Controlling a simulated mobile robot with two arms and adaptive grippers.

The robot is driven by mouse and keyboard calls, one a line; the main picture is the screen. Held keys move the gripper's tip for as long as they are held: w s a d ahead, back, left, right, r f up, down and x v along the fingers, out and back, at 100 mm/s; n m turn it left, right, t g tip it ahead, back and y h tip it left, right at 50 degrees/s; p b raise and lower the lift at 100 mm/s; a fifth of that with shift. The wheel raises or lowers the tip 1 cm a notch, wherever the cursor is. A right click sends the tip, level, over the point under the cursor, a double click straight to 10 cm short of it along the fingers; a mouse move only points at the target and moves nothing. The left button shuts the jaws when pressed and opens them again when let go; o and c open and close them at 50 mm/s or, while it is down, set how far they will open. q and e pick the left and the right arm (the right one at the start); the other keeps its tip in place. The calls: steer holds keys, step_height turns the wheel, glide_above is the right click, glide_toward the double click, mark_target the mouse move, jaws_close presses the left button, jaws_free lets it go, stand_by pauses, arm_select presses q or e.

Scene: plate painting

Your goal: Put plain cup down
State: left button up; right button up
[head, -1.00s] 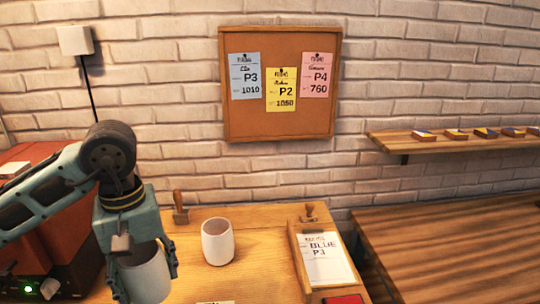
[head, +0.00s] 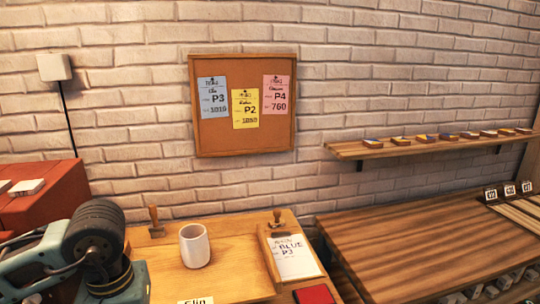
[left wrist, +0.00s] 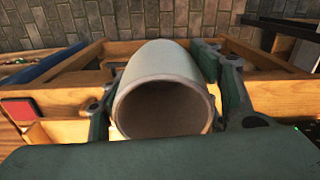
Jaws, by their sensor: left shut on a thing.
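My left gripper (left wrist: 160,75) is shut on a plain pale cup (left wrist: 165,80), with a finger on each side. The cup's open mouth faces the wrist camera, and its inside looks empty. In the head view my left arm reaches in at the lower left, but its fingers and the held cup are below the picture edge. I cannot tell whether the held cup touches a surface. Another plain white cup (head: 195,246) stands upright on the light wooden table (head: 235,275). My right gripper is out of view.
A clipboard (head: 292,258) reading "BLUE P3" lies right of the standing cup. A wooden-handled stamp (head: 156,222) stands behind it on the left. A red pad (head: 315,294) and a "Clio" label (head: 196,301) sit near the front. A darker table (head: 420,245) on the right is largely bare.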

arm_select(q)
steer(key=s+d+f+m, duration=0.3)
steer(key=d+f, duration=0.1)
steer(key=f, duration=0.1)
steer(key=shift+s+m, duration=0.35)
steer(key=shift+m, duration=0.05)
steer(key=shift+f, duration=0.1)
